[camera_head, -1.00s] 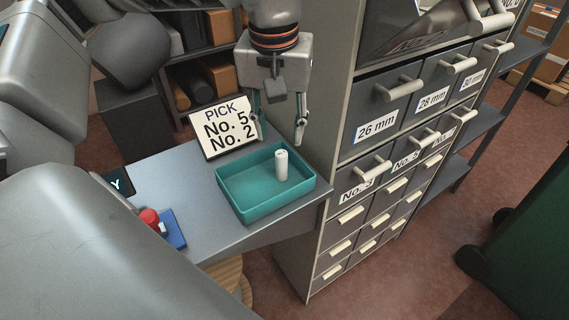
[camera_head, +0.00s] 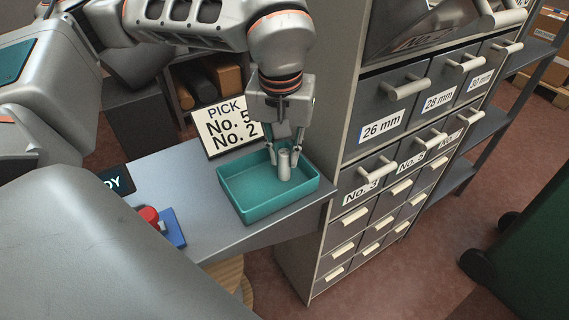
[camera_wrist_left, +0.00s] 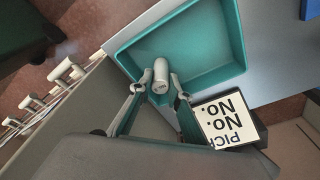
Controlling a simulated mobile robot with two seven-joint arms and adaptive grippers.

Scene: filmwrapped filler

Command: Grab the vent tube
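The vent tube, a short pale cylinder (camera_head: 285,167), stands upright in the right back part of a teal tray (camera_head: 246,212). My left gripper (camera_head: 285,156) points down into the tray, with one finger on each side of the tube. In the left wrist view the tube (camera_wrist_left: 161,72) shows between the two fingertips (camera_wrist_left: 160,80), with narrow gaps beside it, so the gripper looks open around it. My right gripper is not in view.
A sign (camera_head: 228,126) reading PICK No. 5, No. 2 stands behind the tray. A drawer cabinet with protruding handles (camera_head: 404,90) is close on the right. A red button (camera_head: 149,215) on a blue base sits at the left. The tray's left part is empty.

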